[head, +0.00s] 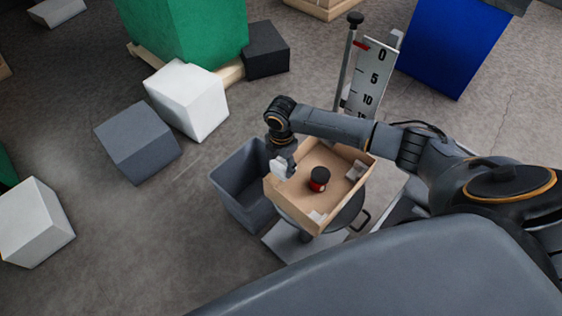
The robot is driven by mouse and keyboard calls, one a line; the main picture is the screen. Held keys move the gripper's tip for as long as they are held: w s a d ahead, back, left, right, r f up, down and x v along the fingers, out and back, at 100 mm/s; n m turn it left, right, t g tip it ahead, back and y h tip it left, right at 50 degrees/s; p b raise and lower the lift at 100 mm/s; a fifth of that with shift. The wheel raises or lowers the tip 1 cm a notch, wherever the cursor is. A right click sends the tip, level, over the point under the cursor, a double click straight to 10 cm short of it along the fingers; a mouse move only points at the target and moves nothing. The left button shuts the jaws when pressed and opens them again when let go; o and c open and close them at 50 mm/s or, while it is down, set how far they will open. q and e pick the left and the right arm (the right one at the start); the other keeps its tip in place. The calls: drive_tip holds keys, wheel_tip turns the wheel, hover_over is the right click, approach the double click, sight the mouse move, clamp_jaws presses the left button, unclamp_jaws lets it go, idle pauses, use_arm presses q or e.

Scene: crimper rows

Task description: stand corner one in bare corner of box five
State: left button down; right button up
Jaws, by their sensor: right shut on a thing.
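An open cardboard box (292,213) sits on a round grey stand. Inside it stands a black and red cylinder (319,179). My right gripper (282,163) reaches over the box's left side, pointing down, shut on a small white piece (278,168), which looks like a corner piece. Whether that piece touches the box is hard to tell. The fingers are small and partly hidden. My left gripper is not in view.
A grey open bin (234,196) stands close against the box's left side. A scale post (369,80) rises behind the box. White and grey cubes (188,101) and a green block (190,30) on a pallet stand farther back.

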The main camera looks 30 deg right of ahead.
drive_tip(key=shift+f+b, duration=4.65)
drive_tip(key=shift+f, duration=3)
drive_tip(key=o, duration=0.8)
drive_tip(key=shift+c, duration=0.2)
drive_tip(key=shift+w+r, duration=0.1)
drive_tip(key=shift+r, duration=0.1)
wheel_tip(320, 180, up, 12)
drive_tip(key=shift+f, duration=0.2)
